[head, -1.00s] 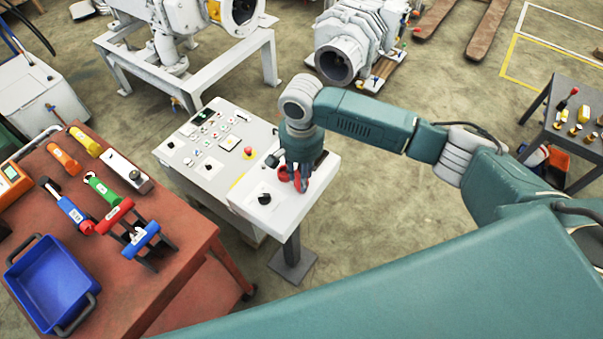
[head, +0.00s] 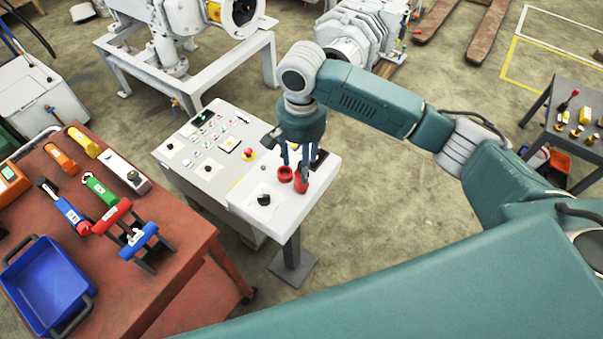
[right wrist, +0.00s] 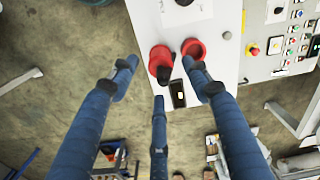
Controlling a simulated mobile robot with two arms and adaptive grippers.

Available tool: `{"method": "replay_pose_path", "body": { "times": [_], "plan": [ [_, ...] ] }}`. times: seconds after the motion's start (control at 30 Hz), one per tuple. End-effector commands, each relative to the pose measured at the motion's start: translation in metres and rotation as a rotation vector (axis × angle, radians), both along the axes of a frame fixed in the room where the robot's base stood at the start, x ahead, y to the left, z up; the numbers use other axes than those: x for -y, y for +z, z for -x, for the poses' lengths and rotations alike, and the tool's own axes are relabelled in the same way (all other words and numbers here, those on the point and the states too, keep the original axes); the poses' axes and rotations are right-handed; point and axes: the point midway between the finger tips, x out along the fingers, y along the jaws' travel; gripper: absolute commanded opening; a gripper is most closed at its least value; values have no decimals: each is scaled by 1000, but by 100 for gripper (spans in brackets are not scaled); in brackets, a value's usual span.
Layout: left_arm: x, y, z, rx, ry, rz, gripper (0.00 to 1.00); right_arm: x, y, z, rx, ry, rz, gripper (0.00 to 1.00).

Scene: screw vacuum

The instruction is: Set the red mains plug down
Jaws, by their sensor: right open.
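The red mains plug (head: 301,184) stands on the right end of the grey control console, clear of the jaws. Close to its left is a red ring-shaped socket (head: 285,174). In the right wrist view the plug (right wrist: 160,60) shows between the spread fingers, with a dark part at its lower side, and the socket (right wrist: 193,48) is just right of it. My right gripper (head: 296,158) is open and empty just above the two red pieces. I cannot tell whether a finger touches the plug. My left gripper is not in view.
The console (head: 232,165) carries buttons, a red emergency stop (head: 249,155) and a black knob (head: 264,200). A red-brown table (head: 185,265) at left holds several coloured tools and a blue bin (head: 48,285). A dark table (head: 565,95) stands at right.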

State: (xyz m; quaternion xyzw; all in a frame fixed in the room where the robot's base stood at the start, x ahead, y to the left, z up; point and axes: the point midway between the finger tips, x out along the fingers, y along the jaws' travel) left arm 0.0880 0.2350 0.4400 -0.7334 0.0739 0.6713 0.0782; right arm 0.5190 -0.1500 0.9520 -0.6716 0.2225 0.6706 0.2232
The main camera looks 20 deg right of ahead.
Motion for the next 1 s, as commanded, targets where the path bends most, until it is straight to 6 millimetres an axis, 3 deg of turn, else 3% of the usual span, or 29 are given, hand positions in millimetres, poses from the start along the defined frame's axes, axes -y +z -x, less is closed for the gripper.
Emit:
{"method": "replay_pose_path", "body": {
  "times": [0.2,0.33,1.0],
  "plan": [
    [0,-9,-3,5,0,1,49,-1,40,-1,3,0,0,48],
    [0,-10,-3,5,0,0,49,0,53,0,1,0,-1,48],
    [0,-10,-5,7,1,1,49,0,58,0,-1,0,0,48]
  ]
}}
